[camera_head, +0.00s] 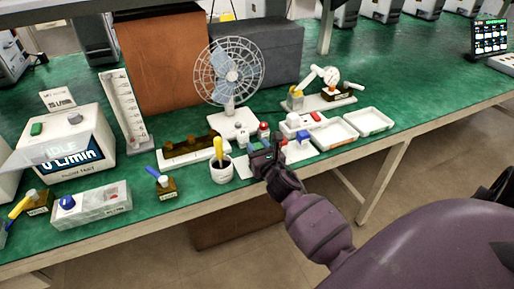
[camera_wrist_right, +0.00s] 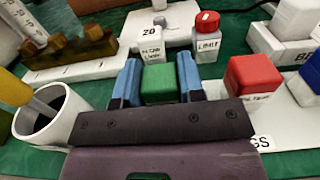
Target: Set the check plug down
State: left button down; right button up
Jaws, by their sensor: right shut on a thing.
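My right gripper (camera_head: 264,158) is low over the bench, beside the white cup. In the right wrist view, its blue fingers (camera_wrist_right: 159,82) are shut on a green plug (camera_wrist_right: 160,84). No label on the green plug can be read, so I cannot confirm that it is the check plug. It is at or just above a white board (camera_wrist_right: 288,140) whose visible label ends in "GS"; contact is hidden. A red plug (camera_wrist_right: 252,77) stands on this board right of the gripper. My left gripper is not in view.
A white cup (camera_wrist_right: 52,112) with a yellow-handled tool is close on the left. A block with a red cap (camera_wrist_right: 206,24) marked "LIMIT" stands behind. A fan (camera_head: 229,78) stands farther back. Two white trays (camera_head: 335,134) lie to the right, near the bench edge.

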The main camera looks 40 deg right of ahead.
jog(key=shift+f, duration=0.2)
jog(key=o, duration=0.9)
jog(key=shift+o, duration=0.2)
jog(key=shift+r, duration=0.15)
